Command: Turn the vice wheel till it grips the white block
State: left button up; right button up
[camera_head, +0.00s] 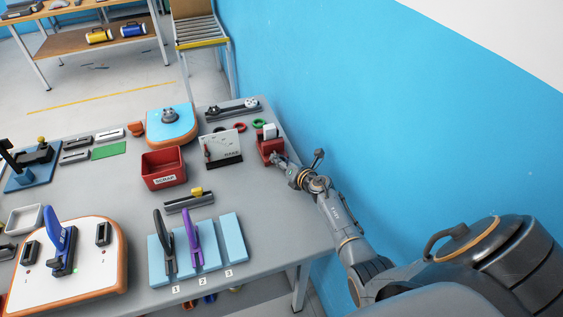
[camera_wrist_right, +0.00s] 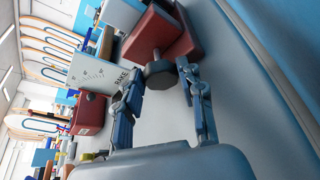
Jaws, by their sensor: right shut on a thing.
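The red vice (camera_head: 268,149) stands near the right edge of the grey table, with the white block (camera_head: 270,131) upright at its top. My right gripper (camera_head: 284,161) reaches it from the front right. In the right wrist view, the red vice (camera_wrist_right: 155,35) is at the top, and its dark round wheel (camera_wrist_right: 159,75) sits between my right fingertips (camera_wrist_right: 161,76). The fingers are shut on the wheel. I cannot tell from here whether the jaws touch the white block. My left gripper is not in view.
A white panel on a stand (camera_head: 221,147) is just left of the vice. The blue wall (camera_head: 340,90) is close on the right.

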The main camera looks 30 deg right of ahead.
jog(key=o, duration=1.2)
jog(key=shift+c, duration=0.2)
jog(key=shift+v, duration=3.85)
jog(key=shift+f, duration=0.1)
